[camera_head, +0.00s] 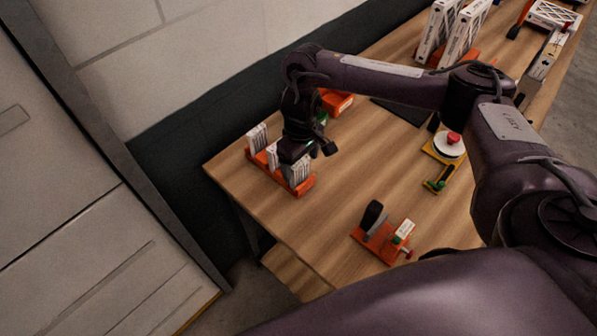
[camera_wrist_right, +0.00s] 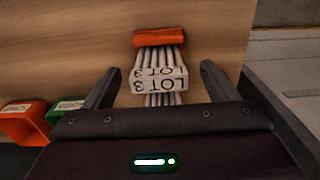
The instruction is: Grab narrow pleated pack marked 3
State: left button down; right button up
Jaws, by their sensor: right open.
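The narrow pleated pack (camera_wrist_right: 160,79) is white, with a band reading LOT 3 upside down in the right wrist view. It lies between the spread fingers of my right gripper (camera_wrist_right: 161,68), with a gap on each side. In the head view a row of white pleated packs (camera_head: 257,137) stands in an orange rack (camera_head: 303,188) at the table's left end. My right gripper (camera_head: 297,157) is open just over the rack and hides part of it. The rack's orange end (camera_wrist_right: 160,38) shows beyond the pack. My left gripper is not in view.
An orange bin (camera_head: 337,101) stands behind my right wrist. An orange fixture with a black roller (camera_head: 373,216) sits near the front edge. A yellow base with a red button (camera_head: 453,138) is to the right. Large white filters (camera_head: 440,30) stand at the back. Bare wood surrounds the rack.

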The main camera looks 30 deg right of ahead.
aim_at(299, 171)
jog(key=f, duration=0.3)
jog(key=f+b, duration=0.1)
jog(key=f, duration=0.1)
jog(key=shift+w, duration=0.35)
jog(key=c, duration=1.1)
